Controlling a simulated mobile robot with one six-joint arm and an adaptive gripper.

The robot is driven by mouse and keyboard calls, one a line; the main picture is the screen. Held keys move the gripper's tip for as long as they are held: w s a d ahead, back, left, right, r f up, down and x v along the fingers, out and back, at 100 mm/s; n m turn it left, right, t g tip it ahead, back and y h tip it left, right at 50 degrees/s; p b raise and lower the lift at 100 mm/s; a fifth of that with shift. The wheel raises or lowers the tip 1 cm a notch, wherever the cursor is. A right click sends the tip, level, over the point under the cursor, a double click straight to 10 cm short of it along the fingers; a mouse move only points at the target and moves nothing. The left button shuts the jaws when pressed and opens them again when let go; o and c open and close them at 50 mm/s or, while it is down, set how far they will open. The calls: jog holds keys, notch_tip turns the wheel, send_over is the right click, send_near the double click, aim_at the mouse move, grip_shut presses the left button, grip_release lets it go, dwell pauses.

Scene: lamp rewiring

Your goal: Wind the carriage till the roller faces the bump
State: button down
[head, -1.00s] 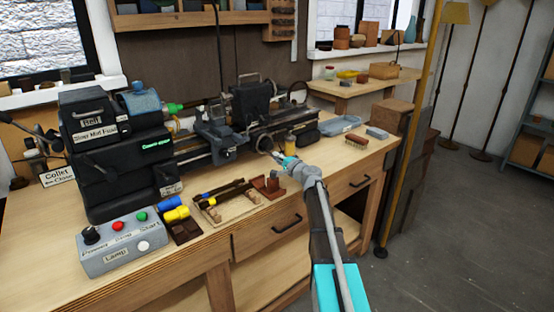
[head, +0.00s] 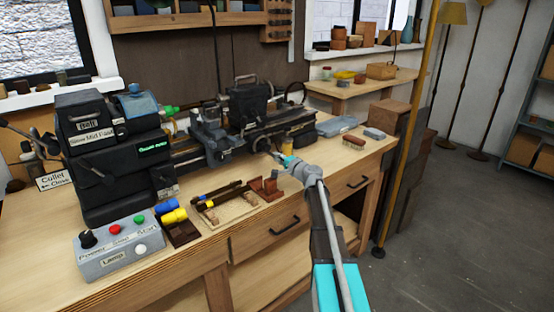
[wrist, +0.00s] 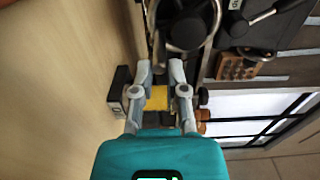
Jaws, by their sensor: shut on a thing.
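The lathe carriage (head: 212,140) sits on the dark lathe bed, right of the headstock (head: 100,150). My gripper (head: 277,156) is at the front of the lathe, right of the carriage. In the wrist view my gripper (wrist: 166,72) has its fingertips closed in at the rim of a round dark handwheel (wrist: 187,28). It looks shut on the wheel's handle, which the fingers mostly hide. A yellow thing (wrist: 157,98) shows between the fingers, apparently beyond them. I cannot make out the roller or the bump in either view.
A control box (head: 112,247) with buttons stands at the front left of the bench. Yellow and blue pieces (head: 172,215) and a wooden rack (head: 225,208) lie in front of the lathe. A brush (head: 354,141) and a grey-blue tray (head: 337,126) lie to the right. A brass pole (head: 408,130) stands at the bench's end.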

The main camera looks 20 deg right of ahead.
jog(key=shift+s+a+r, duration=0.1)
jog(key=shift+a, duration=0.25)
jog(key=shift+d, duration=0.1)
dwell(0.5)
jog(key=c, duration=1)
grip_release()
jog(key=shift+c, duration=0.2)
jog(key=shift+o, duration=1.4)
jog(key=shift+s+r, duration=0.2)
jog(key=shift+s, duration=0.05)
jog(key=shift+w+f, duration=0.1)
jog(key=shift+v, duration=3.55)
